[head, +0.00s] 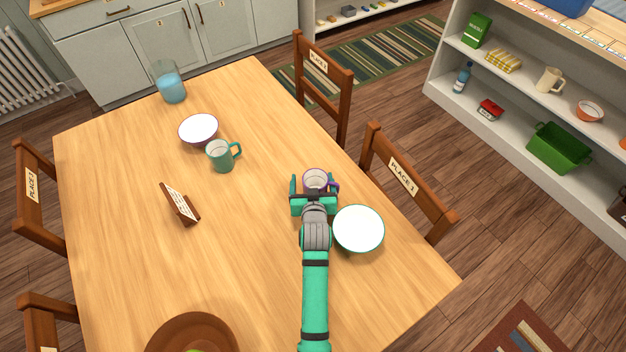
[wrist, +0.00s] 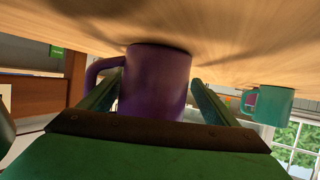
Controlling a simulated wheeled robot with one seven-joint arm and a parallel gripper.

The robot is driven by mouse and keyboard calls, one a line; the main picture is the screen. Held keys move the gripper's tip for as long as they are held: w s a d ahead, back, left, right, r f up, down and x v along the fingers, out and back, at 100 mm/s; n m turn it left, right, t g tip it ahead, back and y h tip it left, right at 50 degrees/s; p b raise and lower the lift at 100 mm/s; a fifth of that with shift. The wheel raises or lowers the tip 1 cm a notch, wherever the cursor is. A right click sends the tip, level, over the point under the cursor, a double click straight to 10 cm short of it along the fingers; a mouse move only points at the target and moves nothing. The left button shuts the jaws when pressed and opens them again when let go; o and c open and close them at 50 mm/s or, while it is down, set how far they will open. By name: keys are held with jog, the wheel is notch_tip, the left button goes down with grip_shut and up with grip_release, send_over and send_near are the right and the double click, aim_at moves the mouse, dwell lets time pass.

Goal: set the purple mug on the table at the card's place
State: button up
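The purple mug (head: 316,176) stands upright on the wooden table (head: 130,270), near its right edge, beside a white teal-rimmed bowl. In the wrist view the purple mug (wrist: 156,85) sits between my fingers, its base at the tabletop and its handle to the left. My gripper (head: 315,188) is low over the table, with one finger on each side of the mug. A small gap shows beside the mug, so the fingers look open around it. The card (head: 179,203) leans on a brown stand left of the table's middle; its writing is too small to read.
The teal-rimmed bowl (head: 358,229) is right of my arm. A teal mug (head: 222,156), a bowl (head: 198,130) and a glass (head: 170,84) stand farther back. Chairs with "PLACE" labels surround the table, including one at right (head: 405,178). The table's middle is clear.

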jog(key=shift+s, duration=0.1)
